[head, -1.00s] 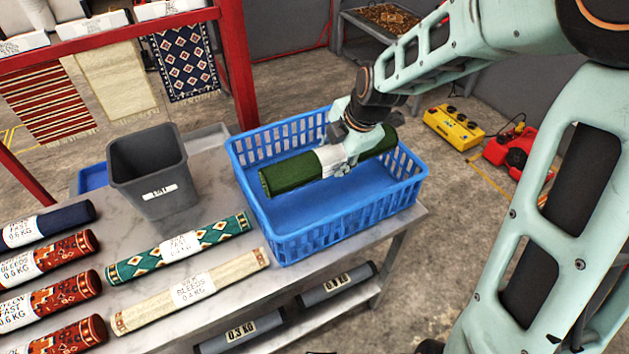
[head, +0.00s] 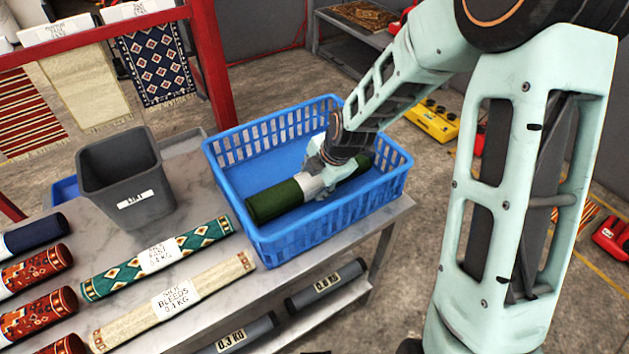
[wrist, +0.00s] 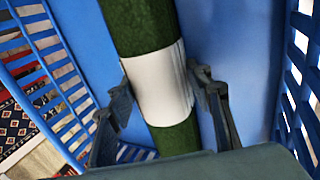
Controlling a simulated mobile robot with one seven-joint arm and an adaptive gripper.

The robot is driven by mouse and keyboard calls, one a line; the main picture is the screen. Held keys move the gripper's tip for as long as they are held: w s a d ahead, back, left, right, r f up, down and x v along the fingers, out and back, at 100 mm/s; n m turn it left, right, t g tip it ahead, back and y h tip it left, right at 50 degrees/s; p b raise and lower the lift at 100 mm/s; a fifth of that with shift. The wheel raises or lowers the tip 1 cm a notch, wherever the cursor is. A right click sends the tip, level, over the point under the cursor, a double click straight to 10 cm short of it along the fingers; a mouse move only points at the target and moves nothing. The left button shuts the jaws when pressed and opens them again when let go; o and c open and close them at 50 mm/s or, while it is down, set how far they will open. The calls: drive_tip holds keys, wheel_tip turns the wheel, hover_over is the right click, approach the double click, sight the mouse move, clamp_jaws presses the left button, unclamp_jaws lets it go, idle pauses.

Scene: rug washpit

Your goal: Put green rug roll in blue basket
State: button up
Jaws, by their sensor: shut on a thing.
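The green rug roll (head: 274,201) has a white paper band around its middle. It is inside the blue basket (head: 283,251), low between the walls and lying slantwise. My gripper (head: 318,178) is shut on the roll at the white band. In the wrist view the fingers (wrist: 165,95) sit on either side of the band, with the green roll (wrist: 137,25) running between them and the blue basket floor (wrist: 235,50) behind it. Whether the roll touches the basket floor is hard to tell.
The basket stands at the right end of a grey table (head: 205,262). A dark grey bin (head: 125,180) stands left of it. A teal patterned roll (head: 205,236) and a cream roll (head: 215,280) lie in front, with red rolls further left. A red post (head: 208,60) rises behind.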

drive_tip(key=shift+w, duration=0.1)
drive_tip(key=o, duration=1.7)
drive_tip(key=shift+d+r, duration=0.1)
drive_tip(key=shift+r, duration=0.35)
drive_tip(key=p+v, duration=0.4)
drive_tip(key=v, duration=0.7)
drive_tip(key=shift+s, duration=0.3)
drive_tip(key=shift+d, duration=0.1)
